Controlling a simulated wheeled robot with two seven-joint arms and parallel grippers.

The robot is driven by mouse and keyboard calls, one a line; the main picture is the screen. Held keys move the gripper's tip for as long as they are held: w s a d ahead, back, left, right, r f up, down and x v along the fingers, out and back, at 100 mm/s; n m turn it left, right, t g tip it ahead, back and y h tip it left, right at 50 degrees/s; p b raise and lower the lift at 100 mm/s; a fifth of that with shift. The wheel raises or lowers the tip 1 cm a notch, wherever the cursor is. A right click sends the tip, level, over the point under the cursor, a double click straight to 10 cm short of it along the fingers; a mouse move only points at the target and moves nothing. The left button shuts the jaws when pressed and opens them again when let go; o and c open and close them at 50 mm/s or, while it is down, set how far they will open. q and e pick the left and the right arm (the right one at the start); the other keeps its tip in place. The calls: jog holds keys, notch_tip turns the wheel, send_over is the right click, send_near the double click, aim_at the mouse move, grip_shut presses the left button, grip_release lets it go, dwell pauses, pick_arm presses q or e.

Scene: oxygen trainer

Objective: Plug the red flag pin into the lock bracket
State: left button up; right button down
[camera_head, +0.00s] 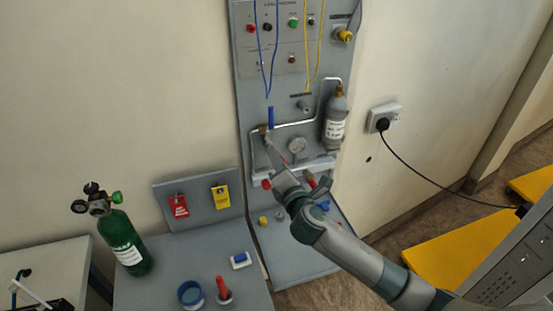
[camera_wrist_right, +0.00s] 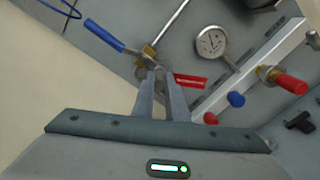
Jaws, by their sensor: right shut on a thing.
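The red flag pin shows in the right wrist view as a small red flag (camera_wrist_right: 190,81) with white lettering, sticking out to the right of my fingertips. My right gripper (camera_wrist_right: 159,76) is shut on its pin end, which the fingers mostly hide. The fingertips are close to a brass valve (camera_wrist_right: 148,51) with a blue lever (camera_wrist_right: 104,35). The lock bracket seems to be at this valve, but I cannot make it out clearly or tell whether the pin touches it. In the head view my right gripper (camera_head: 269,148) is just below the blue lever (camera_head: 270,117). My left gripper is out of view.
A gauge (camera_wrist_right: 211,42) and a pipe rail with red and blue caps (camera_wrist_right: 292,84) lie right of the gripper. A grey cylinder (camera_head: 335,120) hangs on the panel.

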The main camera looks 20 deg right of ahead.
jog(key=shift+w, duration=0.8)
jog(key=c, duration=1.7)
grip_release()
jog(key=shift+s+d+b, duration=0.15)
jog(key=shift+s+b, duration=1.2)
jog(key=shift+s, duration=3)
jog(key=shift+s+d+b, duration=0.1)
jog(key=shift+s+b, duration=1.2)
jog(key=shift+s, duration=3)
